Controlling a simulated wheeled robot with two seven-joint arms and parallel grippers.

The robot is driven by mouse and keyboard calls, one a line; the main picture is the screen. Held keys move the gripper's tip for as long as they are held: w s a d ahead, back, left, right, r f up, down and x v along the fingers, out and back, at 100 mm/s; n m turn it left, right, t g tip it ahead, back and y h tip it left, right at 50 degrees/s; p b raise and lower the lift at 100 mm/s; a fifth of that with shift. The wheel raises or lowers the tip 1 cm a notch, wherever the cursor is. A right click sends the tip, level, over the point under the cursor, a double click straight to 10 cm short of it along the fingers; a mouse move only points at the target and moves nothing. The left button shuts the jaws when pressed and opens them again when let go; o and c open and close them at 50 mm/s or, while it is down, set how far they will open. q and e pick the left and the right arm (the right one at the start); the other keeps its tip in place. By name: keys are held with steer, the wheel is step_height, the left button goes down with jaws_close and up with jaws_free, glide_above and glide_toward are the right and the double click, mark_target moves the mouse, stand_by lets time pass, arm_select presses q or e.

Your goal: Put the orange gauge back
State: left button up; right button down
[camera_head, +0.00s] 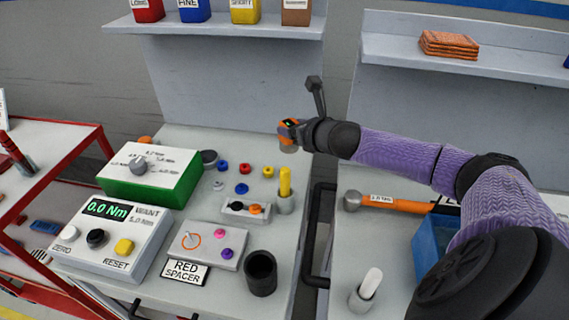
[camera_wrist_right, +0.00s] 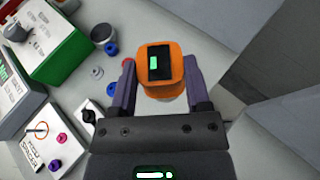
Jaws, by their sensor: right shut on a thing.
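The orange gauge (camera_wrist_right: 149,62), with a dark screen and a green patch on its face, is between the fingers of my right gripper (camera_wrist_right: 155,88). In the head view my right gripper (camera_head: 294,131) holds the gauge (camera_head: 287,128) above the back right part of the grey bench. The gripper is shut on the gauge, and the gauge looks clear of the bench. Part of the gauge's lower body is hidden by the gripper. My left gripper is not in either view.
The bench holds a green box (camera_head: 150,178), a torque readout (camera_head: 113,235), several coloured knobs, a yellow-handled tool (camera_head: 285,183) in a holder and a black cup (camera_head: 261,272). An orange-handled hammer (camera_head: 385,202) lies on the right bench. A shelf stands behind.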

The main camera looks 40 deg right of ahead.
step_height(320, 180, down, 10)
steer(key=b, duration=0.4)
steer(key=shift+f, duration=0.15)
steer(key=shift+c, duration=0.3)
jaws_free()
